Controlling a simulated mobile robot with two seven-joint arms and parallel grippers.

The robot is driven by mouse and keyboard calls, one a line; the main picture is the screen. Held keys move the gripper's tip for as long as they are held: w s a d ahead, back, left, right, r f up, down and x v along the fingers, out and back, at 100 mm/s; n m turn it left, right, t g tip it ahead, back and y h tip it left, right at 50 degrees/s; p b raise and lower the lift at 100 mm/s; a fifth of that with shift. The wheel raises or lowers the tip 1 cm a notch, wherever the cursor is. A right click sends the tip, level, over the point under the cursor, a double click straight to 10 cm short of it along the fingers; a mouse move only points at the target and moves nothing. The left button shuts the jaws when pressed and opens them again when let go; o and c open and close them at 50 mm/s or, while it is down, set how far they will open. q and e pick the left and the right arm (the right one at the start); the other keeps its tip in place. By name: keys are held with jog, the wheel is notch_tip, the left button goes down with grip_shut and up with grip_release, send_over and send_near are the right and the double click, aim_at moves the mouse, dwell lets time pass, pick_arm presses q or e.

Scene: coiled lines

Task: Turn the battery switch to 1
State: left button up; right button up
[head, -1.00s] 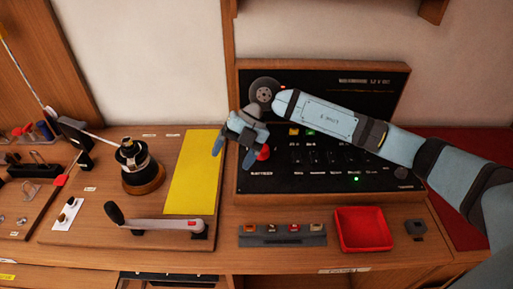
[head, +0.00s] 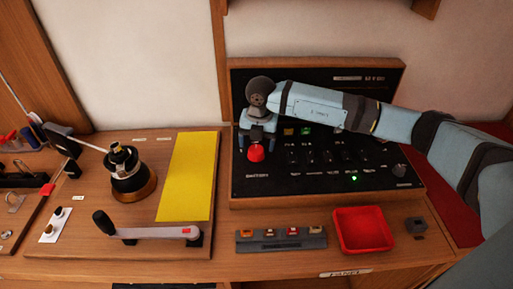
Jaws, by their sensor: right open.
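The battery switch is a red knob (head: 256,153) at the lower left of the black switch panel (head: 310,190), above a label that reads BATTERY. My right gripper (head: 257,143) is in front of the panel, just above the knob in the picture. Its jaws are open, with one finger on each side of the knob's upper part. I cannot tell whether the fingers touch it. The knob's top is partly close under the gripper, and its setting is too small to read. My left gripper is not in view.
My right arm crosses the panel's upper right. In front of the panel lie a grey strip with several small coloured blocks (head: 281,239), a red tray (head: 363,230) and a small dark box (head: 415,227). A winch (head: 130,174), crank handle (head: 150,231) and yellow sheet (head: 187,176) are left.

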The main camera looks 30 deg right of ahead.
aim_at(257, 149)
jog(key=shift+f, duration=1.55)
jog(key=shift+c, duration=0.2)
jog(key=c, duration=0.9)
